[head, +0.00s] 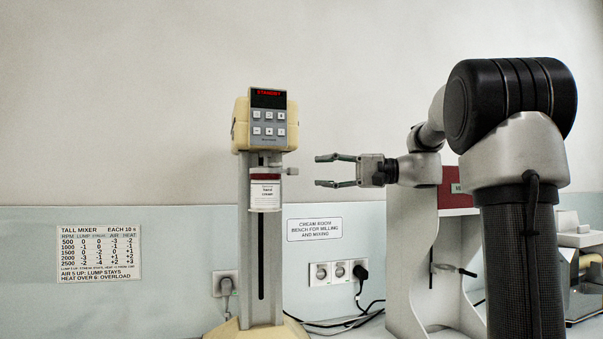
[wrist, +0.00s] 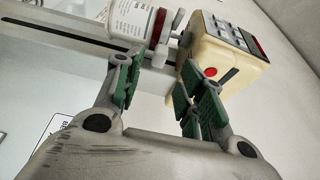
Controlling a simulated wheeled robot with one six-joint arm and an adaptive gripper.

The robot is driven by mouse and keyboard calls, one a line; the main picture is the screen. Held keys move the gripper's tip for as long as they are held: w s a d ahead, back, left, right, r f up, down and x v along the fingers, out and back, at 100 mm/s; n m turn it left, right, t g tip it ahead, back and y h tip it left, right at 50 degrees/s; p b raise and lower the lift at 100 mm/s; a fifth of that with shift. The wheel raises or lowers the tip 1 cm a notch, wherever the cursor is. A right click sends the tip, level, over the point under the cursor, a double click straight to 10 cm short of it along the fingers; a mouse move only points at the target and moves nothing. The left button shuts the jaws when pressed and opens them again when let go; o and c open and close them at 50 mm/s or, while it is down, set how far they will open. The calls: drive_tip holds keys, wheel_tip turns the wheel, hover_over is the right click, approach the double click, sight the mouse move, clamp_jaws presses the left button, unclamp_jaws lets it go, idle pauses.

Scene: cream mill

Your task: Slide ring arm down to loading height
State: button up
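The tall mixer has a cream head (head: 242,125) with a red display and buttons, above a grey column (head: 245,240) with a long vertical slot. The ring arm (head: 270,170) sits high on the column, just under the head, with a pale knob (head: 291,171) sticking out to the right. A white jar (head: 265,196) with a dark red band is at the ring arm; it also shows in the wrist view (wrist: 130,18). My gripper (head: 319,171) is open and empty, to the right of the knob at about its height. In the wrist view, its fingers (wrist: 158,85) point towards the ring arm area.
A printed mixer chart (head: 99,252) and a bench sign (head: 314,229) are on the wall. Sockets (head: 338,273) with black cables sit right of the column. A white machine (head: 412,270) stands behind my arm.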

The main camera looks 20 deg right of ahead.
sight(298, 172)
drive_tip(key=x, duration=0.7)
drive_tip(key=shift+d, duration=0.1)
drive_tip(key=shift+c, duration=0.3)
clamp_jaws()
